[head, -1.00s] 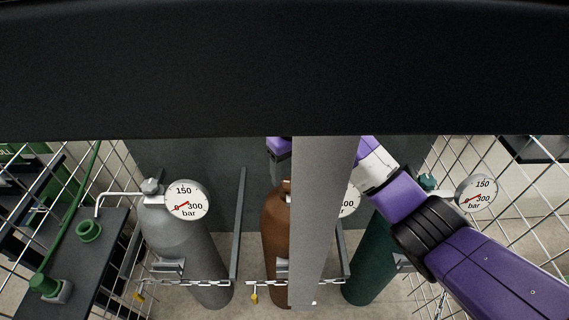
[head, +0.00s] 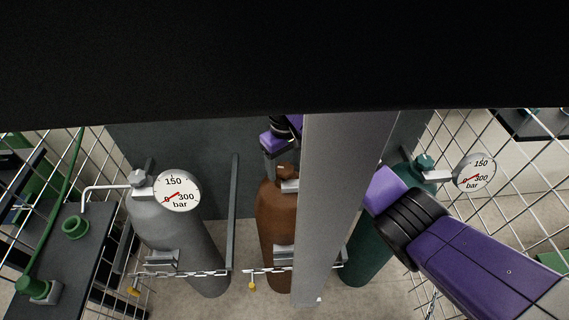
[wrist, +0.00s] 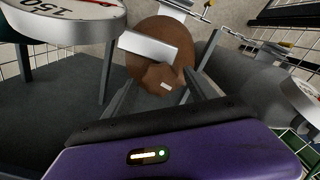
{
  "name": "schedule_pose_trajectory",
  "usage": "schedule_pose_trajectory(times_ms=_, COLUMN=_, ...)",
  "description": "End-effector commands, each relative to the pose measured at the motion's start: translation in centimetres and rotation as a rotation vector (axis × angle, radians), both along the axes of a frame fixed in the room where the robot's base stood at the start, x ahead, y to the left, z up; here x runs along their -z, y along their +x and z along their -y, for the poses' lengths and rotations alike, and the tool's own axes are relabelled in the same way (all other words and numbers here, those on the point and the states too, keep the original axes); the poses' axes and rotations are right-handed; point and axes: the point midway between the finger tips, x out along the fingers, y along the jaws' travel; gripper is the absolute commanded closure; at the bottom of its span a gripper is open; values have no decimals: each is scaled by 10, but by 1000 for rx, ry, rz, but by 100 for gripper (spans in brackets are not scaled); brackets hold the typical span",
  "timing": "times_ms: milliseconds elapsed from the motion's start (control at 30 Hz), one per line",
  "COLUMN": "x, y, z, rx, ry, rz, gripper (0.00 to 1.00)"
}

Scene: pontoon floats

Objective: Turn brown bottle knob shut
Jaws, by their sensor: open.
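The brown bottle (head: 277,235) stands upright between the grey and green bottles, partly hidden by a grey post in the head view. Its brown knob (head: 288,171) sits on top by a silver valve body. In the wrist view the faceted brown knob (wrist: 163,80) carries a small pale mark, and the silver valve body (wrist: 150,46) runs to the left. My gripper (wrist: 158,92) is open, with a dark finger on each side of the knob. Contact cannot be told. In the head view my gripper (head: 279,160) is just above the knob, partly hidden.
A grey bottle (head: 180,240) with a gauge (head: 177,191) stands left, a green bottle (head: 368,250) right with a gauge (head: 476,173). Chains cross in front of the bottles. Wire mesh (head: 500,235) closes both sides. The brown bottle's gauge (wrist: 65,14) is close to my gripper.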

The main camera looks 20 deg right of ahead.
Motion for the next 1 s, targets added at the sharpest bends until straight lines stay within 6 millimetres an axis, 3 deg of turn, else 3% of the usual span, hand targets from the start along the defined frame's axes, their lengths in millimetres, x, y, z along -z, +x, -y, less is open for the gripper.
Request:
schedule_pose_trajectory(times_ms=167, x=0, y=0, z=0, rx=0, ry=0, rz=1, gripper=34)
schedule_pose_trajectory(times_ms=500, x=0, y=0, z=0, rx=0, ry=0, rz=1, gripper=96)
schedule_pose_trajectory(times_ms=1000, x=-3, y=0, z=-2, rx=152, ry=2, rz=1, gripper=96)
